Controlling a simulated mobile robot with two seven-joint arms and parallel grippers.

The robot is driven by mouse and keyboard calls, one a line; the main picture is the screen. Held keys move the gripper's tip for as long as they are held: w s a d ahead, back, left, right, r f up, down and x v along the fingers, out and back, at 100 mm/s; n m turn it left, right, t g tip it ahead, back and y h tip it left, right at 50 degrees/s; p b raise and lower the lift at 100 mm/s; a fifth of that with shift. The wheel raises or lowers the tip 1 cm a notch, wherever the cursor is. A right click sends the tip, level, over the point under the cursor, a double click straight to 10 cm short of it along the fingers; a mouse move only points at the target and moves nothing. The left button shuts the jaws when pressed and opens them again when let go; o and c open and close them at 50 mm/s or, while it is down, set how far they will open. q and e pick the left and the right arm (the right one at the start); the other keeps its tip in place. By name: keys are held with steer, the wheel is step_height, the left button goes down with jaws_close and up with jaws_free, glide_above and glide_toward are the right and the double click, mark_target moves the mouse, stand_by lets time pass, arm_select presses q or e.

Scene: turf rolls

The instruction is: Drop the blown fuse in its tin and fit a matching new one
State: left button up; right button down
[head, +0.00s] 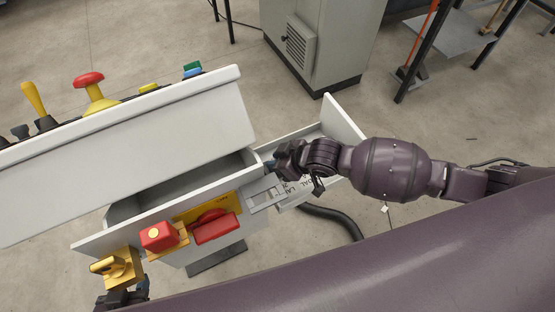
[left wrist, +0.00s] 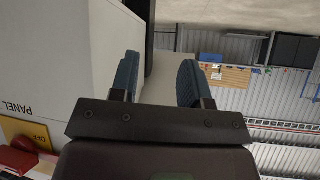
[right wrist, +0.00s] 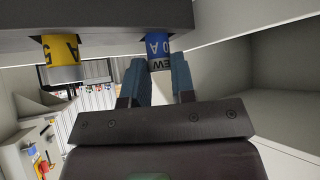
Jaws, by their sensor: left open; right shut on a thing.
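My right gripper (head: 284,160) is at the open right side of the white console; it also shows in the right wrist view (right wrist: 159,72). Its fingers are shut on a blue labelled cylinder, seemingly a new fuse (right wrist: 158,45), whose far end meets a grey bar (right wrist: 110,20). I cannot tell whether it is free of the bar. A yellow labelled fuse (right wrist: 61,50) sits at the same bar, to the left. My left gripper (left wrist: 158,80) is open and empty beside the white panel, low at the left in the head view (head: 122,298). I cannot make out a blown fuse or tin.
A grey cabinet (head: 330,40) stands behind.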

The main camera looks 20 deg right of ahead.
steer(key=c, duration=1)
jaws_free()
steer(key=shift+c, duration=0.2)
steer(key=shift+o, duration=0.5)
arm_select(q)
steer(key=r+p, duration=0.2)
steer(key=p, duration=0.1)
steer(key=shift+s, duration=0.3)
arm_select(e)
steer(key=v, duration=1.2)
steer(key=shift+s+r, duration=0.1)
steer(key=s+a+f+m+t, duration=0.2)
steer(key=s+m+t, duration=0.1)
steer(key=s, duration=0.2)
arm_select(q)
steer(key=shift+r, duration=0.1)
arm_select(e)
steer(key=s+d+f+m+h, duration=0.2)
steer(key=s+d+h, duration=0.1)
steer(key=s+d, duration=0.2)
steer(key=s+d+f+m+t+h, duration=0.1)
steer(key=s+d+f+m+h, duration=0.1)
steer(key=s+d, duration=0.3)
steer(key=shift+s+d+m+h, duration=0.3)
steer(key=shift+d+m+h, duration=0.1)
steer(key=shift+d+h, duration=0.35)
steer(key=shift+f, duration=0.1)
